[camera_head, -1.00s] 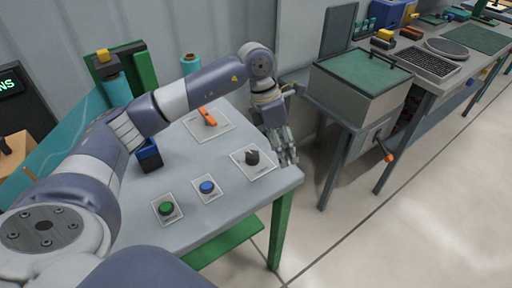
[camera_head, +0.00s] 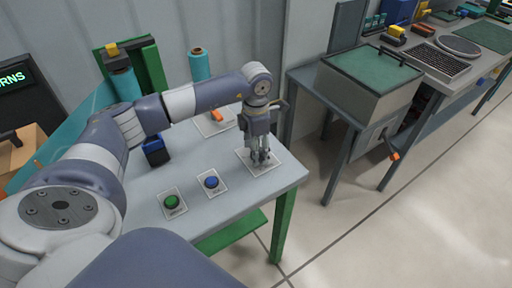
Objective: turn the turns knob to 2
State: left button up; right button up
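The dark turns knob sits on a white plate (camera_head: 272,168) near the right end of the grey table; the plate's lettering is too small to read. My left gripper (camera_head: 261,161) points down over this plate, with its fingertips at the knob. The fingers mostly hide the knob, so its pointer is not readable. I cannot tell whether the fingers touch or grip it. At the left edge a black display (camera_head: 14,79) shows green letters ending in "RNS"; no number is visible. My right gripper is not in view.
A blue button (camera_head: 211,182) and a green button (camera_head: 171,202) sit left of the knob plate. An orange handle (camera_head: 216,115) is behind my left gripper. A dark blue holder (camera_head: 156,151) stands farther left. A grey box with green lid (camera_head: 369,78) stands right of the table.

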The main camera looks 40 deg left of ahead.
pick_arm(q)
jog(key=shift+f, duration=0.35)
jog(key=c, duration=1.1)
jog(key=shift+o, duration=0.2)
jog(key=shift+n, duration=0.3)
jog(key=shift+n+b, duration=0.4)
jog(key=shift+n, duration=0.6)
jog(key=n, duration=0.3)
jog(key=shift+d+b, duration=0.1)
jog(key=shift+b, duration=0.25)
jog(key=n, duration=0.6)
jog(key=shift+d, duration=0.1)
jog(key=shift+n, duration=0.3)
